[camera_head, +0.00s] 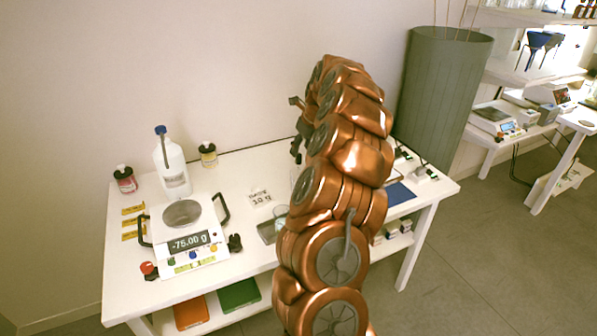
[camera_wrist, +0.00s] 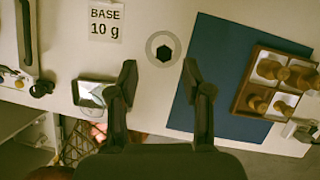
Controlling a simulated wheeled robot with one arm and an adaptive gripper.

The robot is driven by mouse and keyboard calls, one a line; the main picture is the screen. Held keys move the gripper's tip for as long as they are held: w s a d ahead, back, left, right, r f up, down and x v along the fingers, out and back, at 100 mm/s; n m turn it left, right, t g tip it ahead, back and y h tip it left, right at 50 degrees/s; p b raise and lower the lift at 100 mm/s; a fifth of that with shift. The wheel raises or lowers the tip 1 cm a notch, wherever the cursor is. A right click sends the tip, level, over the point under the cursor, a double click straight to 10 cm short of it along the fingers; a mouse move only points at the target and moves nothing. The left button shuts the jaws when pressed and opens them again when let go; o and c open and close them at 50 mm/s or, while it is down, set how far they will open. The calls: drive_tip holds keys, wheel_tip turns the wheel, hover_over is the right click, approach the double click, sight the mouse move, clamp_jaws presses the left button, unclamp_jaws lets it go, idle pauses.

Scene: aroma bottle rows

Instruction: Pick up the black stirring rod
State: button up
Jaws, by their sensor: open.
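In the wrist view a black hexagonal end (camera_wrist: 163,53) stands in the middle of a round grey holder (camera_wrist: 151,45) on the white table. It looks like the black stirring rod seen end-on from above; its length cannot be judged. My gripper (camera_wrist: 160,78) is open and empty, its two dark fingers pointing down at the table. The black end lies between the fingertips in the picture, a little beyond them, and no contact shows. In the head view my arm hides the rod, and part of my gripper (camera_head: 297,127) shows at the arm's left side.
A "BASE 10 g" card (camera_wrist: 105,21) and a glass vessel (camera_wrist: 94,92) lie left of the holder. A blue mat (camera_wrist: 222,55) with a wooden rack (camera_wrist: 272,78) of several bottles is at right. The scale (camera_head: 186,241) and a white bottle (camera_head: 171,165) stand at the table's left.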

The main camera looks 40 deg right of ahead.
sight(299, 154)
drive_tip(key=shift+d+p+x, duration=0.2)
drive_tip(key=shift+p+x, duration=0.6)
drive_tip(key=shift+x, duration=2.05)
clamp_jaws()
